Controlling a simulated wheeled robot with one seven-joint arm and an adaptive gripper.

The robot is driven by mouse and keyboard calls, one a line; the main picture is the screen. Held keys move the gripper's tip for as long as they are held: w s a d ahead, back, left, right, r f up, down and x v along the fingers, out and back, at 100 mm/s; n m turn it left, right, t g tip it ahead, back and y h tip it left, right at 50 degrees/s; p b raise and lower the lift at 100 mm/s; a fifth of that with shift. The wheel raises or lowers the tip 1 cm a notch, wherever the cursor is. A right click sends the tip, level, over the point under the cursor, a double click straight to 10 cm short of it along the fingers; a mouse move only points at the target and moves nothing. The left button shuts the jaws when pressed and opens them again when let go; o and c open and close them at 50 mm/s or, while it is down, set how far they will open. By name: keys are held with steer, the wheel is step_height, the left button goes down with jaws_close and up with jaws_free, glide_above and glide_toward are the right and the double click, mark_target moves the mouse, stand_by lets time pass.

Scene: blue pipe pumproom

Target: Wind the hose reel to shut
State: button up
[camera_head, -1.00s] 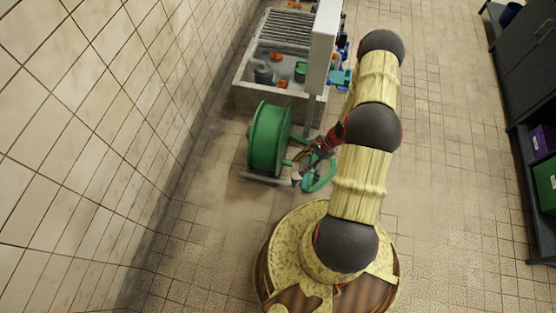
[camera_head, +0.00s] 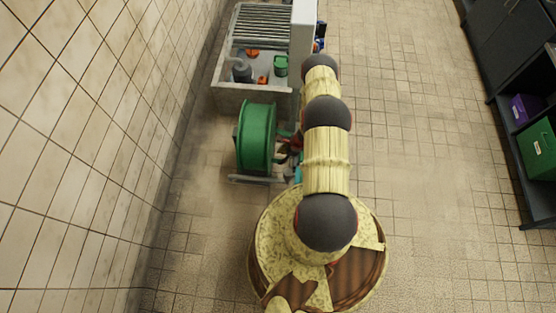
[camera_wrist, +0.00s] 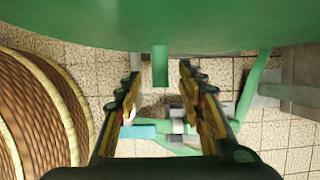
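The hose reel is a green drum (camera_head: 256,137) on a low grey frame beside the left wall in the head view. In the wrist view its green disc (camera_wrist: 230,22) fills the top. A short green peg, which looks like the reel's handle (camera_wrist: 160,66), projects from the disc. My gripper (camera_wrist: 160,78) is open, with one finger on each side of the peg and visible gaps between. Whether the peg lies fully within finger depth is unclear. In the head view my arm hides most of the gripper, right of the drum.
A grey basin (camera_head: 226,96) with a grate and pump parts stands behind the reel, with a pale upright panel (camera_head: 303,45) at its right. Dark shelving (camera_head: 520,95) with purple and green bins lines the right side. The tiled floor between is clear.

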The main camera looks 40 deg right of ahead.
mark_target(278, 160)
steer(key=shift+b+x, duration=0.75)
steer(key=shift+x, duration=1.4)
jaws_close()
